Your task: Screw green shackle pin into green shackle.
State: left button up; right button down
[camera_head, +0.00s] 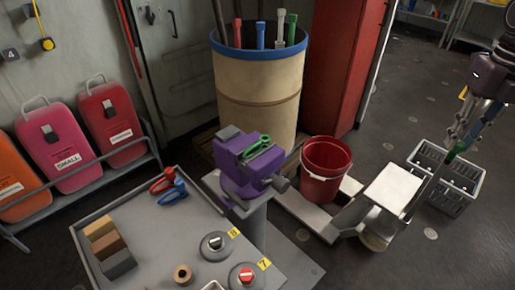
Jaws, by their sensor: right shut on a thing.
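The green shackle (257,147) lies on top of the purple vise (240,172), which stands on a grey post behind the table. My right gripper (457,136) hangs at the upper right, well to the right of the vise and apart from it. It is shut on a small green piece, the green shackle pin (451,155), which points down and to the left over a grey crate. Much of the pin is hidden by the fingers. My left gripper is not in view.
The grey table (145,212) holds red and blue tools, brown blocks, a tape roll and round weights. A red bucket (323,172) stands between the vise and the grey crate (457,186). A large tan barrel (257,95) stands behind the vise. Open floor lies at the right.

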dwell(0.3)
jog(key=shift+r, duration=0.15)
jog(key=shift+r+p, duration=1.2)
jog(key=shift+r, duration=0.25)
